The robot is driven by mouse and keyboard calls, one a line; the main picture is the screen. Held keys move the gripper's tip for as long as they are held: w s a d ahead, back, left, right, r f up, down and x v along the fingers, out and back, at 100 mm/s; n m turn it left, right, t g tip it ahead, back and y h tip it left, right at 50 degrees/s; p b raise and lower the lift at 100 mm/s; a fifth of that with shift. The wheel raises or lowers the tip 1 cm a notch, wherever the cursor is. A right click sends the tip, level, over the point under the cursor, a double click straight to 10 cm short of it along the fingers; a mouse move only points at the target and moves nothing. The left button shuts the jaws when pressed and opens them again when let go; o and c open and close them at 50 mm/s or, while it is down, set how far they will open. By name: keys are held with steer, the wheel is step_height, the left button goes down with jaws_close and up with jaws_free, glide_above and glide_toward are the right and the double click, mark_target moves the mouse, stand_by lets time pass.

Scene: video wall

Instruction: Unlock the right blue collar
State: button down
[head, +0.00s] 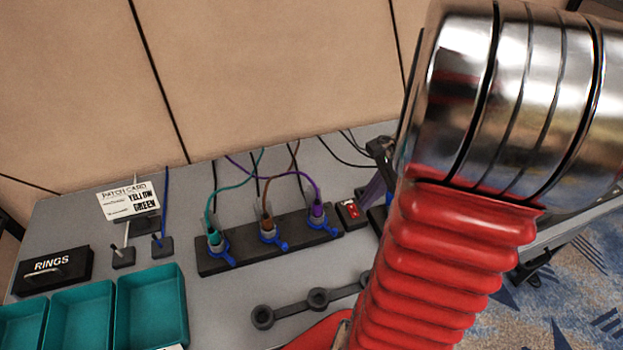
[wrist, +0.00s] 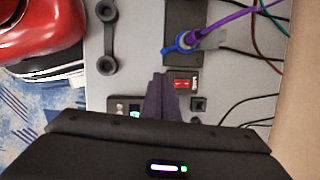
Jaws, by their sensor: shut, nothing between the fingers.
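The right blue collar (head: 319,224) sits around the base of the purple cable's plug (head: 318,211) at the right end of a black strip (head: 212,266). Its lever points toward the front right in the head view. The collar (wrist: 182,45) also shows in the wrist view, its lever pointing left. Two more blue collars, the middle one (head: 271,240) and the left one (head: 221,253), sit on the strip. My gripper (head: 366,203) is shut and empty, to the right of the right collar and apart from it. Its fingertips (wrist: 160,76) show below the collar in the wrist view.
A red rocker switch (head: 351,211) stands between the strip and my gripper. A dark bar with round holes (head: 318,298) lies in front. Teal trays (head: 152,305), a RINGS box (head: 53,269) and a patch card (head: 128,200) are at left. Cables run behind the strip.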

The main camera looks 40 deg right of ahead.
steer(key=s+d+f+m, duration=0.2)
steer(key=d+m, duration=0.1)
steer(key=shift+d+f+y, duration=0.15)
steer(key=shift+f+y, duration=0.05)
steer(key=shift+y, duration=0.1)
steer(key=x, duration=0.9)
steer(key=shift+w+f, duration=0.2)
steer(key=shift+f, duration=0.1)
steer(key=shift+w+a+f, duration=0.15)
steer(key=shift+w+a, duration=0.45)
steer(key=shift+a, duration=0.35)
steer(key=shift+w+a, duration=0.6)
steer(key=shift+a, duration=0.25)
